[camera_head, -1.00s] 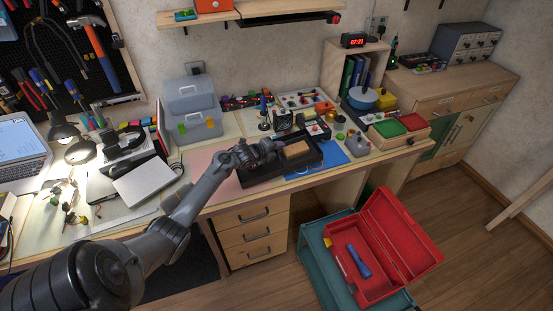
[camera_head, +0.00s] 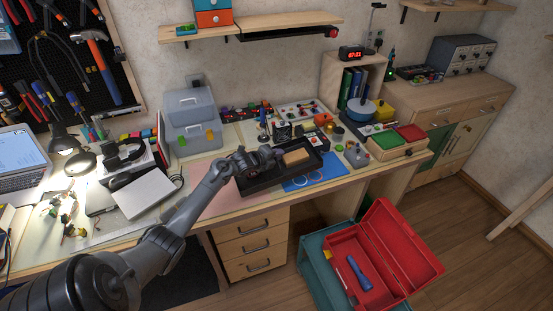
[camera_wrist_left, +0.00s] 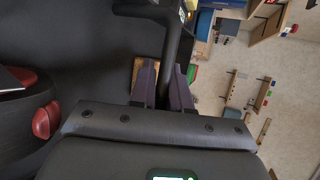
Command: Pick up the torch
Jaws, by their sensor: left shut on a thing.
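My left gripper (camera_head: 272,157) is over the black tray (camera_head: 262,183) on the workbench. My right gripper is not in view.
A tan block (camera_head: 296,157) lies in the tray, with a blue mat (camera_head: 318,176) to its right. An open red toolbox (camera_head: 386,291) with a blue tool (camera_head: 357,277) stands at the lower right. A closed laptop-like panel (camera_head: 146,193) lies left.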

